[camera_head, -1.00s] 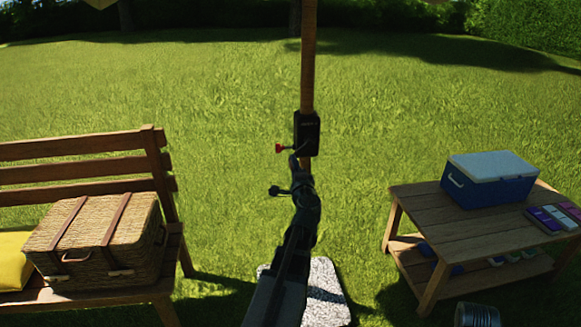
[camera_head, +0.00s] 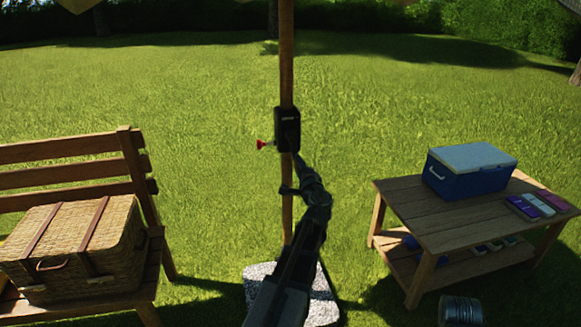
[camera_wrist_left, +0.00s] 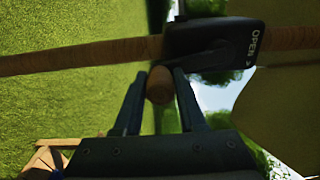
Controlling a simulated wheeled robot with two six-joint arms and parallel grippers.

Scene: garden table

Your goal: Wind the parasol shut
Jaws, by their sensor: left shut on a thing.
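The parasol's wooden pole (camera_head: 286,60) stands upright with a black winder housing (camera_head: 287,124) on it. A red knob (camera_head: 261,144) sticks out at the housing's left. In the left wrist view the housing (camera_wrist_left: 212,40) bears the word OPEN, with an arrow, and the pole (camera_wrist_left: 85,54) runs sideways. My left gripper (camera_head: 300,160) is just below and right of the housing. In the wrist view its fingers (camera_wrist_left: 160,88) are shut on the round wooden crank handle (camera_wrist_left: 160,82). Part of the canopy (camera_head: 78,4) shows at the top edge. My right gripper is not in view.
A bench (camera_head: 65,146) with a wicker basket (camera_head: 70,250) stands at left. A wooden table (camera_head: 440,221) at right carries a blue cooler (camera_head: 468,172). A metal bucket (camera_head: 460,311) stands in front. The pole's stone base (camera_head: 325,300) is below my arm.

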